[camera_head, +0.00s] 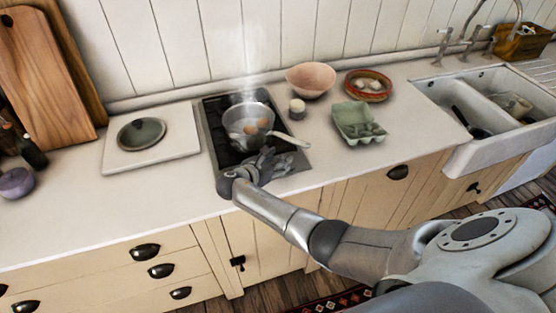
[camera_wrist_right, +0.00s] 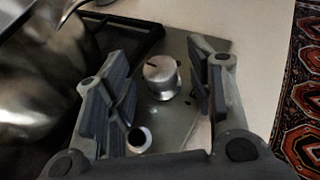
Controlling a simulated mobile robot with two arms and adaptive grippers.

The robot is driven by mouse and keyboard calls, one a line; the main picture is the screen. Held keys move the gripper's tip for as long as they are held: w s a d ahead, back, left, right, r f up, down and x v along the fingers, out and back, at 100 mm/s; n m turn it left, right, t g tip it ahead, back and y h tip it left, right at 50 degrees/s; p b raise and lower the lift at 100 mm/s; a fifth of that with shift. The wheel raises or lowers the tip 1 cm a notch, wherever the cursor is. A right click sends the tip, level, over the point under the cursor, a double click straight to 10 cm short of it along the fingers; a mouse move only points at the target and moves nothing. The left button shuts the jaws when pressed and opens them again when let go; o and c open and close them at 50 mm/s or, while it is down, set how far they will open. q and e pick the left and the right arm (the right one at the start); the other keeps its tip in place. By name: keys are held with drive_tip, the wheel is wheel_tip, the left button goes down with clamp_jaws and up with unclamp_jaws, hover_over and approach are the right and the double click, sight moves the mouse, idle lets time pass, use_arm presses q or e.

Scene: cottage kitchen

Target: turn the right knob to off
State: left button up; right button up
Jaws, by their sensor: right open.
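My right gripper (camera_head: 272,161) is low over the front of the dark hob (camera_head: 224,152) in the head view. It is open, and its fingers hide the knobs there. In the right wrist view its two fingers (camera_wrist_right: 150,60) stand on either side of a silver round knob (camera_wrist_right: 161,78), with a gap on each side. This knob has a short dark mark on top and appears to be the right one. A second knob (camera_wrist_right: 139,139) shows lower, partly hidden by the left finger. My left gripper is not in view.
A steaming pot (camera_head: 238,133) with eggs stands on the hob, its handle close above my right gripper. A green egg carton (camera_head: 350,113), a pink bowl (camera_head: 310,78) and a small cup (camera_head: 297,110) stand to the right. The counter left of the hob's front is clear.

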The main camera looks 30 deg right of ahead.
drive_tip(key=v, duration=1.1)
drive_tip(key=shift+a+r, duration=0.1)
drive_tip(key=shift+a, duration=0.15)
